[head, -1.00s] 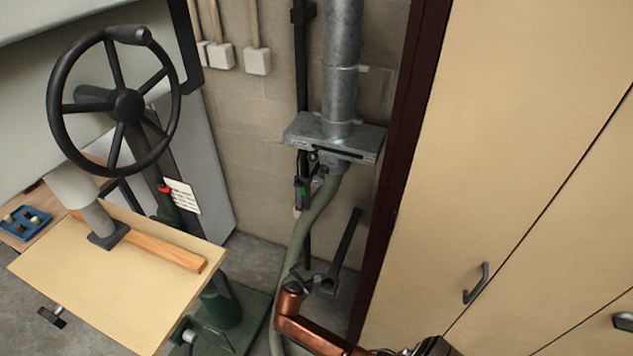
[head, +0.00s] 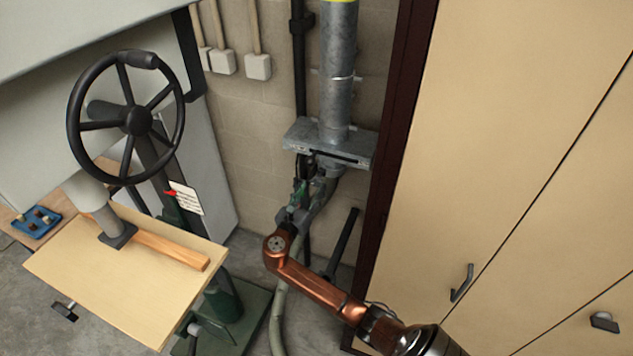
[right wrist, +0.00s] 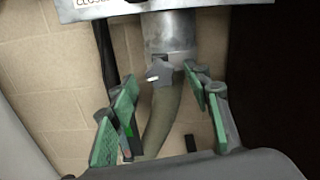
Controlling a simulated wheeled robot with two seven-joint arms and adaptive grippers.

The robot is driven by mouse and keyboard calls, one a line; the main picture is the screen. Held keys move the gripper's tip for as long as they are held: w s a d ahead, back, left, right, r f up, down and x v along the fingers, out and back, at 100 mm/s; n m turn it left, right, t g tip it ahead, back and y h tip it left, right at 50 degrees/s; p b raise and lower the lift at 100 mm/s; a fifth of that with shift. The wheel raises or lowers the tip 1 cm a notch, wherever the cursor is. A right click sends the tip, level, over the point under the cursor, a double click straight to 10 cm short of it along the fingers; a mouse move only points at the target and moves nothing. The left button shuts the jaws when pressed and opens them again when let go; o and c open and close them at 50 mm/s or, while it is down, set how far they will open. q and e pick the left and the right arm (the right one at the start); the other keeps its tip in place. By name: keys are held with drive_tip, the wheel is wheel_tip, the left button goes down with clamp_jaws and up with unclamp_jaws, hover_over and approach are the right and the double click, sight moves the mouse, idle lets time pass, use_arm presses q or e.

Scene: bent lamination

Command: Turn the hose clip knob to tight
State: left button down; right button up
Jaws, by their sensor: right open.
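The hose clip knob (right wrist: 160,71) is a small dark grey lobed knob with a white mark, on the front of the metal collar (right wrist: 168,35) in the right wrist view. The grey-green hose (right wrist: 163,120) hangs below the collar. My right gripper (right wrist: 160,80) is open, its green-padded fingers apart on either side of the knob and hose. I cannot tell whether it touches the knob. In the head view my right gripper (head: 311,187) is raised just below the duct's gate plate (head: 306,137), and the knob cannot be made out. My left gripper is not in view.
A galvanised duct (head: 340,80) rises above the plate. A tan cabinet (head: 480,130) stands close on the right. A machine with a black handwheel (head: 137,120) and a wooden table (head: 110,275) is on the left. A dark bar (head: 345,240) leans behind my right arm.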

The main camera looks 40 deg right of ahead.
sight(315, 183)
drive_tip(key=shift+x, duration=2.2)
drive_tip(key=c, duration=1.2)
